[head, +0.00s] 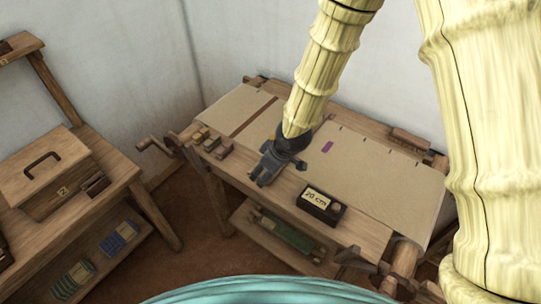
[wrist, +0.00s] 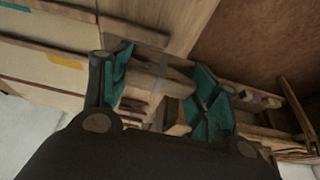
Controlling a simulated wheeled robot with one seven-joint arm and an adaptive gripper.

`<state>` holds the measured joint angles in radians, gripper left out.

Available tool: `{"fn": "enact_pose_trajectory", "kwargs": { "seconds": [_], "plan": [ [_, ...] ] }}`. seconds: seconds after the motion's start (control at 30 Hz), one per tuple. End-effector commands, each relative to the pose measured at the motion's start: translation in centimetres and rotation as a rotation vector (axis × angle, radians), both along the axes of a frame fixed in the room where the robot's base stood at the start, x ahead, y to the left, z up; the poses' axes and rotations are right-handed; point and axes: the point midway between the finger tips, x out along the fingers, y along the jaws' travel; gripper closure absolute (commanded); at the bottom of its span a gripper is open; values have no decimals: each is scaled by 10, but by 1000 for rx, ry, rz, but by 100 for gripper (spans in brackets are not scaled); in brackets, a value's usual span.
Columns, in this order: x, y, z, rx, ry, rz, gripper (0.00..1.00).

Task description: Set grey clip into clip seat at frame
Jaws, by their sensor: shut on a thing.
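My gripper (head: 262,178) is low over the front part of the loom table in the head view, left of a dark box. In the wrist view, my gripper (wrist: 160,88) has its teal pads on both sides of a dull grey-brown piece (wrist: 155,84), which appears to be the grey clip. The jaws are shut on it. In the head view the fingers hide the clip. I cannot make out the clip seat at the frame in either view.
The loom table (head: 372,232) carries a pale cloth (head: 385,175) with a purple patch. A dark box (head: 320,204) labelled 20 cm stands right of my gripper. Small blocks (head: 212,143) lie to its left. A side bench (head: 110,160) with a wooden chest stands at left.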

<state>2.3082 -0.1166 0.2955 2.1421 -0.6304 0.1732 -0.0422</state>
Motion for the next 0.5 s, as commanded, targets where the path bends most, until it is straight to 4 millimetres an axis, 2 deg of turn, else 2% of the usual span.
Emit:
{"fn": "enact_pose_trajectory", "kwargs": {
  "seconds": [0.1,0.3,0.5],
  "plan": [
    [24,-5,1,2,1,-5,58],
    [57,-11,-3,1,0,-4,58],
    [70,-12,-6,1,0,-2,58]
  ]
}}
